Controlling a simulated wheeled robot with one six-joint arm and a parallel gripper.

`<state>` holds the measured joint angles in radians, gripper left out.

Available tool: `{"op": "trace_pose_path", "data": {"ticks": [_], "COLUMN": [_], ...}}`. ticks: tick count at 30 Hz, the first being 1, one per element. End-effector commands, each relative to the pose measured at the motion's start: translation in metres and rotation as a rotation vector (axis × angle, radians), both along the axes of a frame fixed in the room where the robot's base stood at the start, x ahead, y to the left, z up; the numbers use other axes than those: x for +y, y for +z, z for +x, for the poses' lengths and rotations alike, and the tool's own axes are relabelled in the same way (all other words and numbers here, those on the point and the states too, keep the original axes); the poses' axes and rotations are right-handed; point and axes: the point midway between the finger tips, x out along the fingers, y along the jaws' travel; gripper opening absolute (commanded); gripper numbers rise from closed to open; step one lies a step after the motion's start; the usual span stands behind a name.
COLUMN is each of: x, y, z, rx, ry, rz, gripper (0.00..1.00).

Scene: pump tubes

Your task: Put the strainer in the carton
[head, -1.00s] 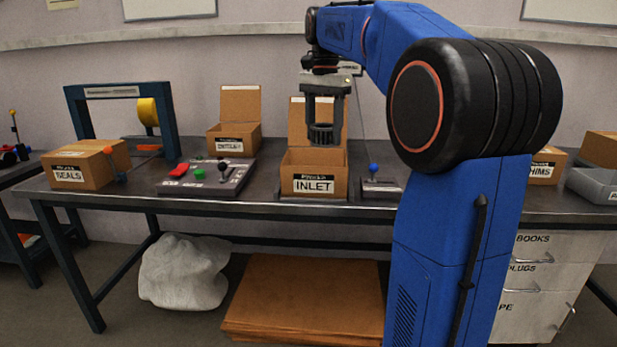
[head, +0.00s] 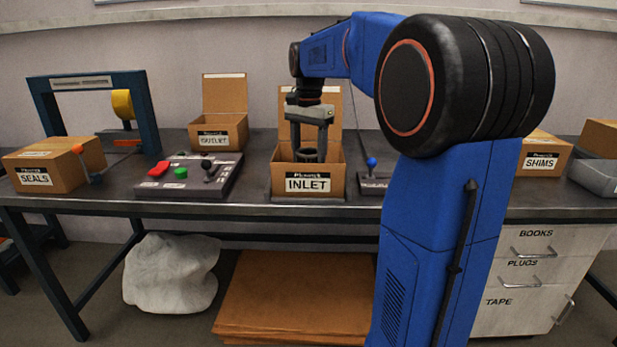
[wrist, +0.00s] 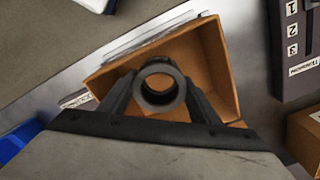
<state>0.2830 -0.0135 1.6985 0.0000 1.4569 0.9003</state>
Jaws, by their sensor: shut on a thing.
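The strainer (head: 307,155) is a dark grey ring-shaped piece. My gripper (head: 308,146) points down and is shut on it. The open carton labelled INLET (head: 307,185) stands on the bench with its back flap up. In the head view the strainer is at the height of the carton's opening, partly behind the front wall's top edge. In the wrist view the strainer (wrist: 160,86) sits between the two fingers, over the inside of the carton (wrist: 222,70). I cannot tell whether it touches the carton's floor.
An open OUTLET carton (head: 218,132) stands behind left. A control box (head: 190,177) with red and green buttons is left of the INLET carton; a small joystick box (head: 373,180) is right. A closed SEALS carton (head: 50,165) and a SHIMS carton (head: 545,155) stand farther out.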

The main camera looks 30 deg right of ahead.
Motion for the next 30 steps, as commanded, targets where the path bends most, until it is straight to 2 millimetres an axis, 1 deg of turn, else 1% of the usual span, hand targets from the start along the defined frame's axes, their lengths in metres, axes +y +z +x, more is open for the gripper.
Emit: {"op": "trace_pose_path", "data": {"ticks": [1, 3, 11, 18, 21, 30], "x": [0.000, 0.000, 0.000, 0.000, 0.000, 0.000], "y": [-0.008, -0.015, -0.030, -0.061, -0.066, -0.067], "z": [0.000, 0.000, 0.000, 0.000, 0.000, 0.000], "rx": [0.001, 0.001, 0.001, 0.001, 0.000, -0.001], "ry": [0.000, 0.000, 0.000, 0.000, 0.000, 0.000], "rz": [0.001, 0.001, 0.001, 0.001, 0.000, 0.000], "gripper": [0.29, 0.29, 0.29, 0.29, 0.29, 0.29]}}
